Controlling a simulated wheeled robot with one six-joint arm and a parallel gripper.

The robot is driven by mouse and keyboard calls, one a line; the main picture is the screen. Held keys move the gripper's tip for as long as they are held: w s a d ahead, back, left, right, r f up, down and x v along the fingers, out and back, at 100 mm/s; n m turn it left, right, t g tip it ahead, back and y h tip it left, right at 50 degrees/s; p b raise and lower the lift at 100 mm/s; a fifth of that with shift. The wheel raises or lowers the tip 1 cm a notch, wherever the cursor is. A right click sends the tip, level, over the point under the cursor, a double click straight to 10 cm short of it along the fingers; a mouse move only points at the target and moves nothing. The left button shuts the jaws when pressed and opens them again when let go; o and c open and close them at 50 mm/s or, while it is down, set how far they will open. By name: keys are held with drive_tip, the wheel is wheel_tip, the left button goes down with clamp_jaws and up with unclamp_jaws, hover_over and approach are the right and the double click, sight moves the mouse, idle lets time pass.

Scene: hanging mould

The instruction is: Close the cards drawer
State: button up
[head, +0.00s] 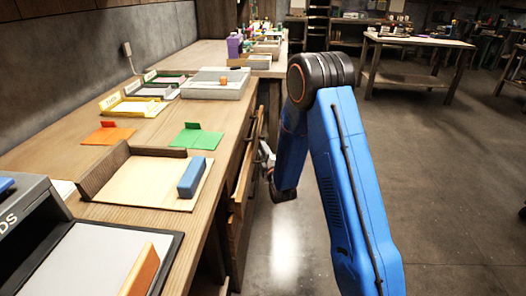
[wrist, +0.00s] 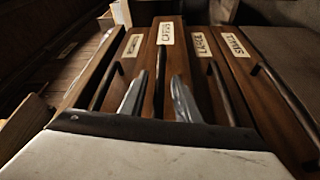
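The cards drawer (wrist: 166,34) shows in the wrist view as a brown wooden front with a pale label reading CARDS and a long dark bar handle. My gripper (wrist: 158,97) is in front of it, with its two metal fingers apart, one on each side of the handle. I cannot tell whether they touch it. In the head view, my gripper (head: 266,156) is beside the bench's drawer fronts, partly hidden by my blue arm. A wooden drawer front (head: 243,180) stands out from the bench there, but its label cannot be read.
Neighbouring drawers in the wrist view include one labelled LARGE (wrist: 202,44) and one labelled SMALL (wrist: 235,45), with bar handles. The bench top (head: 225,120) holds a wooden tray (head: 140,185) with a blue block (head: 191,177). Open floor (head: 450,200) lies to the right.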

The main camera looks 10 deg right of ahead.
clamp_jaws()
drive_tip(key=shift+w+a, duration=0.2)
drive_tip(key=shift+a, duration=0.45)
drive_tip(key=shift+w+a, duration=0.25)
drive_tip(key=shift+a, duration=0.45)
drive_tip(key=shift+w+a, duration=0.2)
drive_tip(key=shift+a, duration=0.45)
drive_tip(key=shift+o, duration=0.2)
unclamp_jaws()
drive_tip(key=shift+a, duration=0.15)
